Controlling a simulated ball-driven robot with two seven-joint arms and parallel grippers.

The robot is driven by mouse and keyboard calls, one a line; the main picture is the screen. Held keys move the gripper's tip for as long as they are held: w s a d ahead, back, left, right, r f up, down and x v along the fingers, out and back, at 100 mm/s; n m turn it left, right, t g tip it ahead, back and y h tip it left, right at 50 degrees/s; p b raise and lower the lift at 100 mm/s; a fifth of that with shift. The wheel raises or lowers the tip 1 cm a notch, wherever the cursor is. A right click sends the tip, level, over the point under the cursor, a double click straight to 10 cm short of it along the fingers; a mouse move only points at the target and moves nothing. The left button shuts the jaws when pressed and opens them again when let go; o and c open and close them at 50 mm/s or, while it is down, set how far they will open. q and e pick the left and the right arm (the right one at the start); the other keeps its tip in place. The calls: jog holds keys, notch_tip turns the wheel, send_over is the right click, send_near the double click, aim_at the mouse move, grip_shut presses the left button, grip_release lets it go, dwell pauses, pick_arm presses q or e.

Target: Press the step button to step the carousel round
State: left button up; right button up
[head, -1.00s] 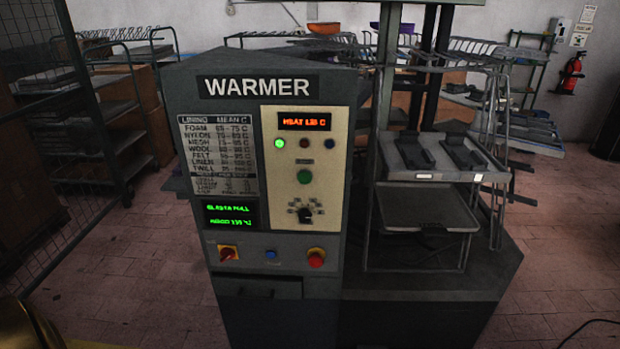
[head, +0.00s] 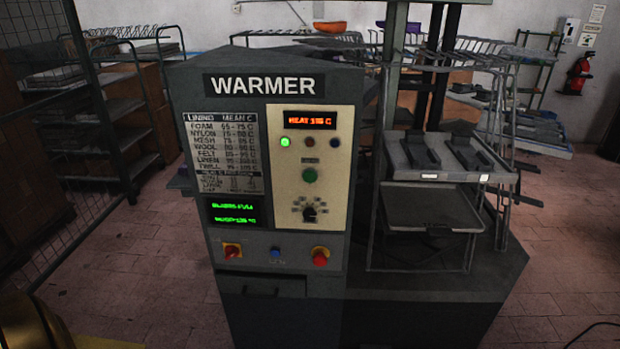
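The warmer machine (head: 315,240) stands in the middle of the head view, a dark grey cabinet. Its cream panel (head: 340,150) holds a lit green lamp (head: 285,142), two dark lamps, a green push button (head: 309,175) and a black knob (head: 309,214). Below are a red-and-yellow switch (head: 232,251), a small blue button (head: 276,254) and a red mushroom button (head: 320,256). I cannot read which button is marked as step. No part is clearly the carousel; wire racks (head: 480,60) show behind the machine. Neither of my grippers is in view.
An upper tray (head: 500,178) with two dark blocks and a lower tray (head: 450,212) stand at the machine's right. A mesh fence (head: 40,150) and shelving (head: 125,110) are at the left. Open tiled floor (head: 570,230) lies at the right.

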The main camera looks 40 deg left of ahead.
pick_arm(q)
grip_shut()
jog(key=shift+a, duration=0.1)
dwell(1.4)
